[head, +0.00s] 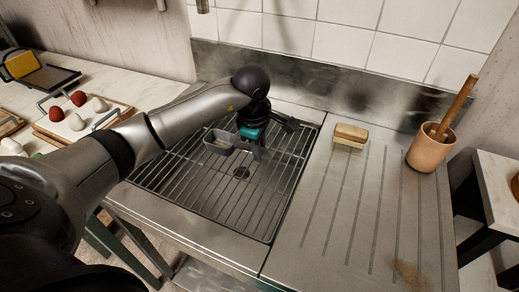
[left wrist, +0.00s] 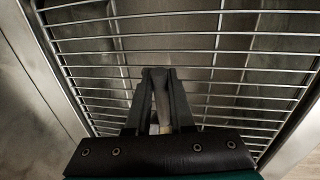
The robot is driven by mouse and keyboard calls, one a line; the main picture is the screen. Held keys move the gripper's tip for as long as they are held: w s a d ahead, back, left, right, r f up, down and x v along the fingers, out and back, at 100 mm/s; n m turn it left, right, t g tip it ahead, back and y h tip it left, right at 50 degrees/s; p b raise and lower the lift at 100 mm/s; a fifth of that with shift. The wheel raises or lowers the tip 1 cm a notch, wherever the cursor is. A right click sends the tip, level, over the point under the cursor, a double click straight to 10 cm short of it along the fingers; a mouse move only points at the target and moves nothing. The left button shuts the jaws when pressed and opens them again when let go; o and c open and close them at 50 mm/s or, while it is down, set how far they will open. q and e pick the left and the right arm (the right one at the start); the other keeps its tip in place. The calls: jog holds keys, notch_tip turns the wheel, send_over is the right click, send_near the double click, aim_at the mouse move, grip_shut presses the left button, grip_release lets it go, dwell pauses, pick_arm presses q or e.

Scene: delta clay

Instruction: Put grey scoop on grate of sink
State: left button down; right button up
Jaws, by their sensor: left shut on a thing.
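The grey scoop (head: 217,144) shows in the head view over the left-back part of the sink's grate (head: 205,188). My left gripper (head: 256,152) is shut on it, pointing down over the grate. In the left wrist view, the scoop's narrow handle (left wrist: 162,100) lies between the two fingers (left wrist: 160,105), with bars of the grate behind them. The fingers hide part of the scoop. I cannot tell whether the scoop touches the bars. My right gripper is in neither view.
A sponge or brush block (head: 350,134) and a clay pot (head: 430,150) with a wooden stick stand on the ribbed drainboard (head: 345,210). A tray with red and white lumps (head: 78,122) is at the left. The front of the grate is clear.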

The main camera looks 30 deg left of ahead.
pick_arm(q)
jog(key=shift+f, duration=0.15)
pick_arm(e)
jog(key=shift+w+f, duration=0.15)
pick_arm(q)
jog(key=c, duration=0.8)
grip_release()
jog(key=shift+r, duration=0.45)
jog(key=r, duration=0.3)
jog(key=s+r+p, duration=0.1)
jog(key=r, duration=0.3)
jog(key=s+r+p, duration=0.1)
jog(key=r, duration=0.3)
jog(key=shift+s+d+r, duration=0.15)
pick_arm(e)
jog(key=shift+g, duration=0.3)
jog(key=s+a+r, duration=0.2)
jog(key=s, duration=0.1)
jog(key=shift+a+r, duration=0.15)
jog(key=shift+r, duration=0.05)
